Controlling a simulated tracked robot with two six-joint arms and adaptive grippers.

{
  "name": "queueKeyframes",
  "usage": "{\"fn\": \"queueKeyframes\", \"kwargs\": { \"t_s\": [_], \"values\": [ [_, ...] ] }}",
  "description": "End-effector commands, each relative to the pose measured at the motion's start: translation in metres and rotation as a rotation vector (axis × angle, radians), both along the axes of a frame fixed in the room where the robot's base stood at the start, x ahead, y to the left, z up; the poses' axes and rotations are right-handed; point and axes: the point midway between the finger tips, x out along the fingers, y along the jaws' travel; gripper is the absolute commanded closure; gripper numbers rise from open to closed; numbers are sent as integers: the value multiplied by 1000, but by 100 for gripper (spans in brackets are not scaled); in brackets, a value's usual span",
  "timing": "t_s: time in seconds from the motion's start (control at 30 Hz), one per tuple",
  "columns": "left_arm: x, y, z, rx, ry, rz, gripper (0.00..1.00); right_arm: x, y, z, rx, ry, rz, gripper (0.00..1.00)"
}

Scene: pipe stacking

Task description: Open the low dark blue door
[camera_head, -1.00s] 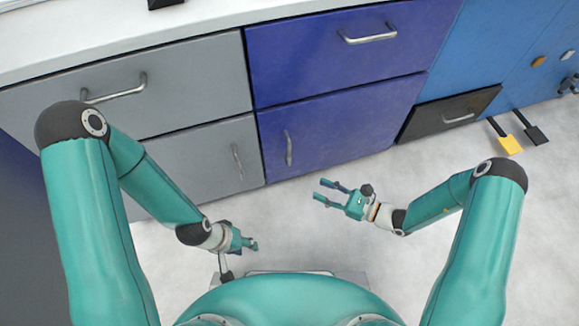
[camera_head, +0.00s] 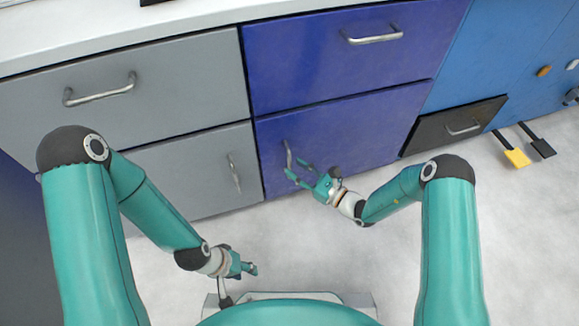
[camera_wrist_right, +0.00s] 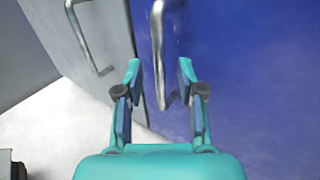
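The low dark blue door (camera_head: 345,133) is closed, below a dark blue drawer in the head view. Its vertical metal handle (camera_head: 288,156) is near its left edge. My right gripper (camera_head: 297,170) is open at the lower end of this handle. In the right wrist view the door handle (camera_wrist_right: 158,50) reaches down between the two open fingers (camera_wrist_right: 160,72); I cannot tell whether they touch it. My left gripper (camera_head: 254,269) is low over the floor, away from the door; its finger opening is too small to judge.
A grey door with its own handle (camera_head: 233,172) adjoins on the left; that handle also shows in the right wrist view (camera_wrist_right: 88,40). Above are a grey drawer (camera_head: 120,95) and the dark blue drawer (camera_head: 350,50). A black drawer (camera_head: 450,125) is at right. The floor in front is clear.

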Motion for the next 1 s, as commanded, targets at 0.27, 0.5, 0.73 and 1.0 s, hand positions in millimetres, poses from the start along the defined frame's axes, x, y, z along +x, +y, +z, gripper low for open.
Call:
{"fn": "queueKeyframes", "kwargs": {
  "t_s": [0.27, 0.5, 0.73, 1.0],
  "values": [
    [0, 0, -11, 0, 0, 0, 60, 19, 25, -1, -1, -1, 1, 62],
    [0, 0, -11, 0, 0, 0, 60, 21, 28, 0, -1, 1, 0, 62],
    [0, 0, -11, 0, 0, 0, 60, 21, 28, 0, -1, 1, 1, 82],
    [0, 0, -11, 0, 0, 0, 60, 21, 28, 0, -1, 1, 1, 100]
  ]
}}
